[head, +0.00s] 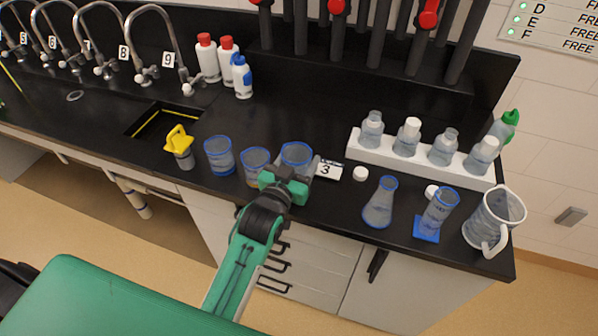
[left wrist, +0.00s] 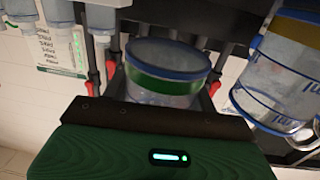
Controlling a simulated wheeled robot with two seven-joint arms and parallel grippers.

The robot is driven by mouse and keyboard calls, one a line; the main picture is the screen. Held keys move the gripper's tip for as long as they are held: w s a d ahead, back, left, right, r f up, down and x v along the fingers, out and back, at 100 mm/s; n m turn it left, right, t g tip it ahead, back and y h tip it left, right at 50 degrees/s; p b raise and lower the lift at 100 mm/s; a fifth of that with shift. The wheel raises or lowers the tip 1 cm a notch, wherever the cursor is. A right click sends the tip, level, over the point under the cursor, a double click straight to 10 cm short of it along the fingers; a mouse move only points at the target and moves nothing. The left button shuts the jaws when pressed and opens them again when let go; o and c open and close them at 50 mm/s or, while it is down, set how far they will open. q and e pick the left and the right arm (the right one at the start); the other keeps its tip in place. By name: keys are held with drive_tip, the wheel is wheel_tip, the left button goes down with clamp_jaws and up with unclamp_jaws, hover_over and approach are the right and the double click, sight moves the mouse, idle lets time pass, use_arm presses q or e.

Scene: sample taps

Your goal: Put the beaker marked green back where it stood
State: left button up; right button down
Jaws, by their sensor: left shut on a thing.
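The beaker marked green, clear with a blue rim, is in my left gripper (head: 288,178). Its green band shows in the left wrist view (left wrist: 165,85), where it fills the space in front of the gripper body. In the head view this beaker (head: 297,153) is just beyond the gripper, which hides its lower part. The gripper is shut on it near the counter's front edge. I cannot tell whether its base touches the counter. Two similar beakers stand to its left, one close by (head: 255,163) and one farther (head: 219,154). My right gripper is not in view.
A number 3 card (head: 328,170) lies just right of the held beaker. A conical flask (head: 380,203), a cylinder on a blue base (head: 437,212) and a jug (head: 493,218) stand farther right. A white bottle rack (head: 375,153) is behind. A sink (head: 152,122) is at left.

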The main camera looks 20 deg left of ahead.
use_arm(q)
wheel_tip(320, 180, down, 5)
drive_tip(key=shift+r, duration=0.2)
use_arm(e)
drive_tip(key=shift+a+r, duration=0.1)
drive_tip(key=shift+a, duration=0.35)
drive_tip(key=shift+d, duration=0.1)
use_arm(q)
drive_tip(key=shift+f, duration=0.15)
drive_tip(key=o, duration=1)
drive_tip(key=shift+c, duration=0.2)
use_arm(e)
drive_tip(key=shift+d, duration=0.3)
